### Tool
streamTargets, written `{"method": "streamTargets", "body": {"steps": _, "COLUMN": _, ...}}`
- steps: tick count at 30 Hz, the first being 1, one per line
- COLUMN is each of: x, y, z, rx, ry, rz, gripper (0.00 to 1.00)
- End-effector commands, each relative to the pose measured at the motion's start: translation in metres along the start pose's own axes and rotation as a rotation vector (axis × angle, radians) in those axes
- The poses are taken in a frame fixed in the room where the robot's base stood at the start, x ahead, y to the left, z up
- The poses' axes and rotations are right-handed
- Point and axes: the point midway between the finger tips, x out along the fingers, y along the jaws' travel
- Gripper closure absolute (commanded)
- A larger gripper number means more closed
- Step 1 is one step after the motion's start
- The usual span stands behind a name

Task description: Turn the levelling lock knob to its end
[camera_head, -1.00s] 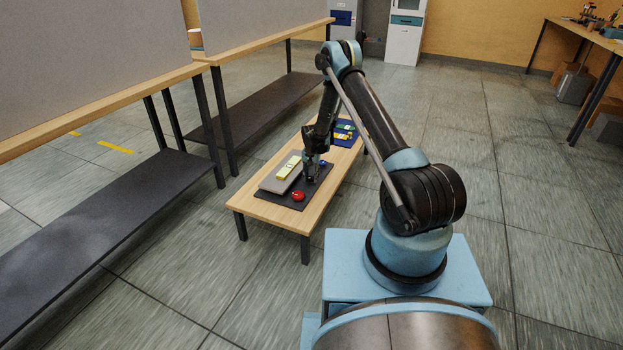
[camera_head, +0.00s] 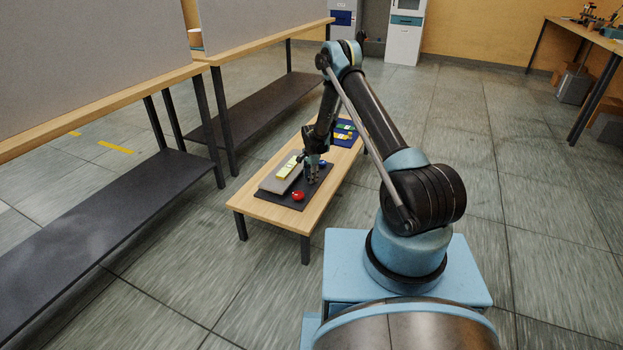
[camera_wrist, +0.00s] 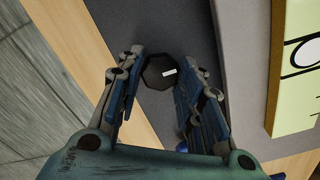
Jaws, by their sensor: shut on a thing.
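The knob (camera_wrist: 160,73) is dark and many-sided, with a white mark on its top that points to the right in the wrist view. It sits on a dark grey panel (camera_wrist: 184,24). My gripper (camera_wrist: 164,62) is shut on the knob, with one finger on each side of it.
A red button (camera_head: 298,196) and a blue part (camera_head: 322,163) are close to my gripper. A grey block with a yellow-green label (camera_head: 287,170) lies to the left. The low wooden table (camera_head: 262,209) also bears a blue item (camera_head: 345,131) at its far end.

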Motion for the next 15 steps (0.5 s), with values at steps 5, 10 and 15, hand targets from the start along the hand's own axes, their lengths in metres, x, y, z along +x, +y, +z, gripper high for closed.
{"method": "streamTargets", "body": {"steps": 5, "x": 0.0002, "y": 0.0018, "z": 0.0010, "rx": 0.025, "ry": -0.002, "rz": 0.004, "gripper": 0.90}}
{"method": "streamTargets", "body": {"steps": 10, "x": 0.0002, "y": 0.0018, "z": 0.0010, "rx": 0.030, "ry": -0.002, "rz": 0.004, "gripper": 0.90}}
{"method": "streamTargets", "body": {"steps": 15, "x": 0.0002, "y": 0.0018, "z": 0.0010, "rx": 0.030, "ry": -0.002, "rz": 0.004, "gripper": 0.90}}
